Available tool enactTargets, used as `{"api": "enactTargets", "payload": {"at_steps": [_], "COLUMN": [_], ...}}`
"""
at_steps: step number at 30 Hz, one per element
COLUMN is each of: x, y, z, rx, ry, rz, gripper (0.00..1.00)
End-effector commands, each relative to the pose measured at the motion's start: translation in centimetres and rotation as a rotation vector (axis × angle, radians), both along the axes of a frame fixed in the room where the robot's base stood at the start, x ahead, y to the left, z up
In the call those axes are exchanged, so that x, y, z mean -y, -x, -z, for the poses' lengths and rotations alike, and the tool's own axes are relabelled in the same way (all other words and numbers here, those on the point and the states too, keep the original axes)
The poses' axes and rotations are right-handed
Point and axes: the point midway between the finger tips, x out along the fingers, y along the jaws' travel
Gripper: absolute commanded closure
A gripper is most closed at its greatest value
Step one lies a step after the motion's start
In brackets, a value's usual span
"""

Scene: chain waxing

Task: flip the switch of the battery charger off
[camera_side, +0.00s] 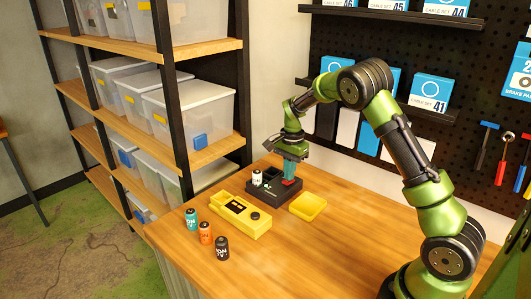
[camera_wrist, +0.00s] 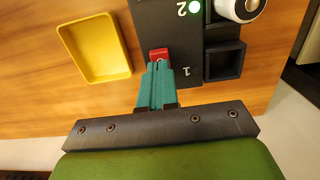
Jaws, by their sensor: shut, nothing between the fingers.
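The black battery charger (camera_side: 290,195) stands on the wooden table below my gripper. In the wrist view the charger (camera_wrist: 185,40) has bays labelled 1 and 2. A green light (camera_wrist: 195,7) is lit beside the 2, and a battery (camera_wrist: 240,8) with a pale end sits in that bay. The bay near the 1 is empty. The red switch (camera_wrist: 158,53) lies right at the tips of my gripper (camera_wrist: 157,66). The teal fingers are together, with nothing held. In the side view my gripper (camera_side: 290,170) points down over the charger. I cannot tell if the tips touch the switch.
A yellow tray (camera_side: 308,206) lies right of the charger. A yellow device (camera_side: 240,214) with a dark panel is in front. Teal (camera_side: 191,219), orange (camera_side: 205,232) and black (camera_side: 222,248) batteries stand at the front left. The table's right side is clear.

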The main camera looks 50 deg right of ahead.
Motion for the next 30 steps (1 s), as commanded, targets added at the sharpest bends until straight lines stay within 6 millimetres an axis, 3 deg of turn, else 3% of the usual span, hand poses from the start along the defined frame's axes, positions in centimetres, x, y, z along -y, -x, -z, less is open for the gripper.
{"api": "enactTargets", "payload": {"at_steps": [5,18,24,30], "x": [0.4,2.0,2.4,2.4], "y": [-0.1,0.0,0.0,0.0], "z": [-2.0,-11.4,-13.4,-13.8], "rx": [0.005,0.004,0.002,0.0], "ry": [0.001,0.002,0.0,0.0], "rz": [0.002,0.001,0.001,0.0], "gripper": [1.0,1.0,1.0,1.0]}}
